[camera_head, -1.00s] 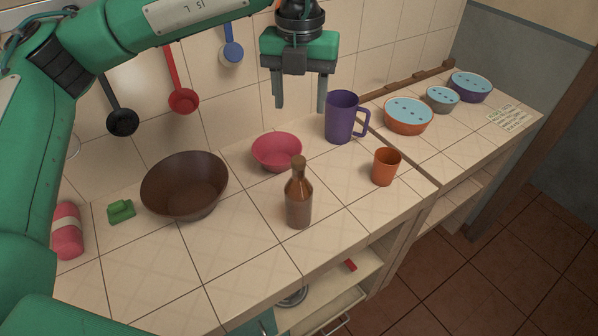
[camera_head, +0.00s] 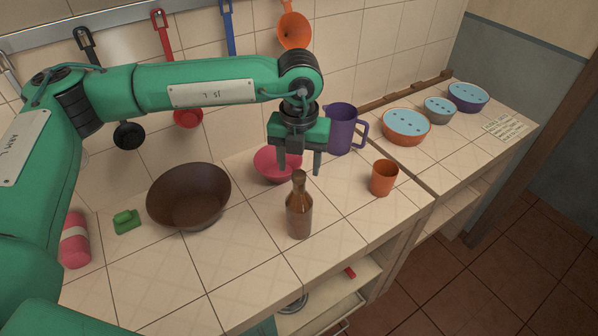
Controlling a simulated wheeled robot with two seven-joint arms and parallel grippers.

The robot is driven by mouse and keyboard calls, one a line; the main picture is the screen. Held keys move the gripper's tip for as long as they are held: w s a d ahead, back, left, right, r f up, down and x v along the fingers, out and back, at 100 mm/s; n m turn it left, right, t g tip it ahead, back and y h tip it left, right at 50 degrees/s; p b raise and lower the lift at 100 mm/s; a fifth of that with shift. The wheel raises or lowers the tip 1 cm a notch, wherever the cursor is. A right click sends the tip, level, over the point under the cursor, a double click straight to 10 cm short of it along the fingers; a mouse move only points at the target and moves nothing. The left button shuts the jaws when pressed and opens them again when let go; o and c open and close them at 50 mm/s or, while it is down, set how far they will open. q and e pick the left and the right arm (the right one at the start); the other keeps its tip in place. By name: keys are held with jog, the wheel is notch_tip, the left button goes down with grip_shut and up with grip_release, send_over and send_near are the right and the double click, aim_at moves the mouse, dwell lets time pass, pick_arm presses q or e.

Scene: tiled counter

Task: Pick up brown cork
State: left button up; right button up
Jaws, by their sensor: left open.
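A brown bottle (camera_head: 299,216) stands upright on the tiled counter. The brown cork (camera_head: 298,177) shows at the top of its neck. My left gripper (camera_head: 299,167) is open and points down. Its two fingers appear just above the cork in the picture, one to each side, with nothing between them. I cannot tell how far the fingertips are from the cork in depth. My right gripper is out of view.
A pink bowl (camera_head: 268,170) is behind the bottle, partly covered by my gripper. A purple mug (camera_head: 340,130) and an orange cup (camera_head: 384,178) stand to the right. A dark brown bowl (camera_head: 189,197) is to the left. The counter's front is clear.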

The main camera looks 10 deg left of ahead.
aim_at(299, 174)
pick_arm(q)
jog(key=shift+f, duration=1.15)
jog(key=c, duration=1)
jog(key=shift+c, duration=0.2)
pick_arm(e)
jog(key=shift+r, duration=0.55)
pick_arm(q)
jog(key=shift+r, duration=0.1)
jog(key=shift+w+r, duration=0.1)
jog(key=shift+r, duration=0.45)
notch_tip(299, 174, up, 18)
jog(key=b, duration=0.5)
jog(key=shift+r, duration=0.25)
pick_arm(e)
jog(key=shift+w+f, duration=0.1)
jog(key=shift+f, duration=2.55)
